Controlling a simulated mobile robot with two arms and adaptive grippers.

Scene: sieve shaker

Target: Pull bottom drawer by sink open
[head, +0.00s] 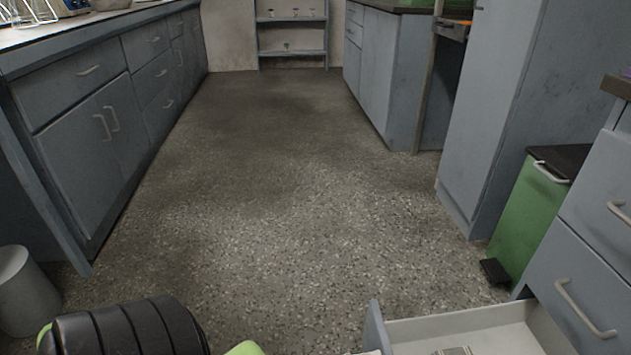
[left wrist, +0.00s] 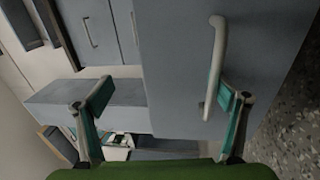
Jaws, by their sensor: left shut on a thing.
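The bottom drawer (head: 460,325) stands pulled out at the lower right of the head view, with its pale inside showing. A grey drawer front (left wrist: 175,75) with a pale bar handle (left wrist: 217,60) fills the middle of the left wrist view. My left gripper (left wrist: 165,98) has its two fingers on either side of the handle. My left gripper's tips are not visible in the head view. My right gripper is in neither view.
The grey floor (head: 260,200) ahead is clear. A green pedal bin (head: 530,215) stands beside the drawers at the right. Long cabinets (head: 95,120) line the left. A pale round bin (head: 25,295) stands at the lower left.

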